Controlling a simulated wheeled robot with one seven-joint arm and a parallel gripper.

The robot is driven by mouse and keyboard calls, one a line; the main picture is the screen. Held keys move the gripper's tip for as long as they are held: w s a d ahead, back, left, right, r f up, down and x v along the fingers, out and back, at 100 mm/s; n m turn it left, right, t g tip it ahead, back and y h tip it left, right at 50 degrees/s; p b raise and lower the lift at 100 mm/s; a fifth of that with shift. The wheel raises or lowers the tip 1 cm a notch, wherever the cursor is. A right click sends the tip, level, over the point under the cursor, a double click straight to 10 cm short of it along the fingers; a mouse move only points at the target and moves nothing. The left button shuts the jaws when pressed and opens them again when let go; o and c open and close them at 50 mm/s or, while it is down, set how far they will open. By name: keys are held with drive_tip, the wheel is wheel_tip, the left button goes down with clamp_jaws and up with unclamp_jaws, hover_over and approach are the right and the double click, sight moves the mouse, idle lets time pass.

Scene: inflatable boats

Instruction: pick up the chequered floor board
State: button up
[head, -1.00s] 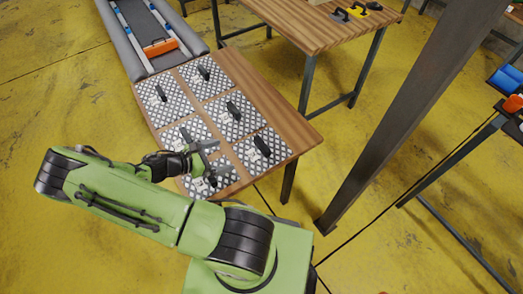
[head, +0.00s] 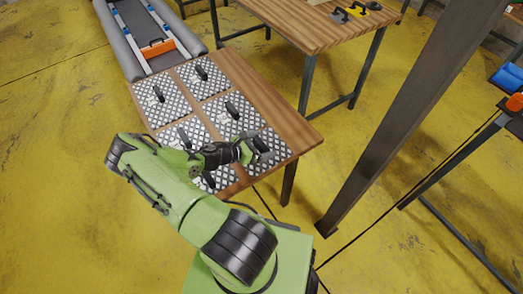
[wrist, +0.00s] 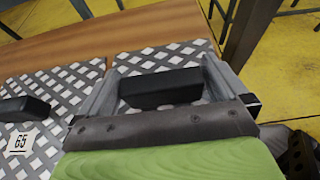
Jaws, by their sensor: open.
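Several chequered floor boards with black handles lie flat on a wooden table (head: 285,118). My gripper (head: 262,152) is open and empty above the near right board (head: 281,146), covering part of it in the head view. In the wrist view this board (wrist: 180,53) lies beneath the gripper (wrist: 160,80). Its black handle (wrist: 160,89) appears between the two spread fingers, with no visible contact; how far it is below them I cannot tell. Another board (wrist: 62,90) is beside it at the left, with a black handle and a white tag reading 65.
Other boards (head: 162,98) fill the table's left part; a bare wooden strip runs along its right side. A dark post (head: 390,125) stands to the right. A second wooden table (head: 310,28) and a grey boat frame (head: 130,55) with an orange piece are behind.

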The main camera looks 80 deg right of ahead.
drive_tip(key=c, duration=0.9)
